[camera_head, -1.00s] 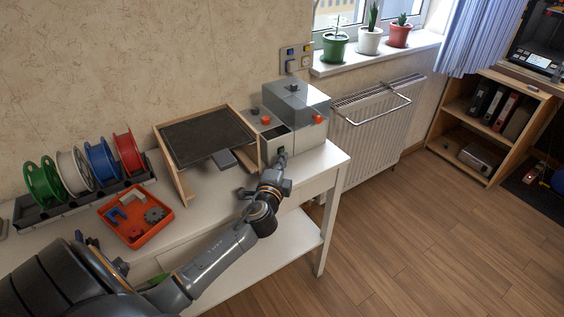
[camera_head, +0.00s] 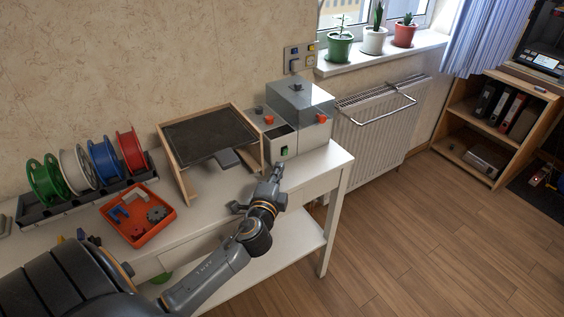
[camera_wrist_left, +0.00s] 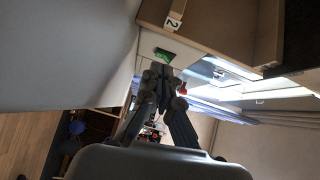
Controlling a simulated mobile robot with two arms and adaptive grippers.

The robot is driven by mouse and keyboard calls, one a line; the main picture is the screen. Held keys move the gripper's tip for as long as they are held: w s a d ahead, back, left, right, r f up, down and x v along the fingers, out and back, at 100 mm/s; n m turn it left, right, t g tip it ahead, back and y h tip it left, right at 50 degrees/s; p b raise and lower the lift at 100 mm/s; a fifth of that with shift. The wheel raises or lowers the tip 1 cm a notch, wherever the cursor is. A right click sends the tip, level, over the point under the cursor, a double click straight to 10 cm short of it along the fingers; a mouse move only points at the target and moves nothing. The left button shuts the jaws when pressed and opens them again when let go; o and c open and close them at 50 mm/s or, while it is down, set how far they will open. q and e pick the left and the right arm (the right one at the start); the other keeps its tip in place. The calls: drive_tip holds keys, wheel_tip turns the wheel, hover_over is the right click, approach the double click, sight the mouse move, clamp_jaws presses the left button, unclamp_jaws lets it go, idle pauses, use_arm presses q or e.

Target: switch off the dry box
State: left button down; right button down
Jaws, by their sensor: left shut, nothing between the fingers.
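The dry box (camera_head: 313,134) stands at the right end of the white table, a pale box with a grey see-through lid and red knobs. A green switch (camera_head: 284,151) sits low on its front face. The switch also shows in the left wrist view (camera_wrist_left: 164,54), just beyond my fingertips; which way it is set is too small to tell. My left gripper (camera_head: 278,170) is shut and empty, in front of and below the switch, apart from it. Its fingers show in the left wrist view (camera_wrist_left: 160,76). My right gripper is not in view.
A wooden frame with a dark panel (camera_head: 208,135) stands left of the box. An orange tray (camera_head: 146,236) with small parts and a rack of coloured spools (camera_head: 88,166) lie further left. A wall socket panel (camera_head: 300,57) is behind the box; a radiator (camera_head: 375,125) is to the right.

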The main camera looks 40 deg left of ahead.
use_arm(q)
drive_tip(key=shift+s+d+f, duration=0.1)
drive_tip(key=shift+s+d, duration=0.25)
drive_tip(key=shift+s, duration=0.2)
drive_tip(key=shift+s+d+f, duration=0.1)
drive_tip(key=shift+s+d, duration=0.2)
drive_tip(key=shift+s, duration=0.2)
drive_tip(key=shift+s+d+r, duration=0.25)
drive_tip(key=shift+s, duration=0.1)
drive_tip(key=shift+w+r, duration=0.1)
drive_tip(key=shift+r, duration=0.1)
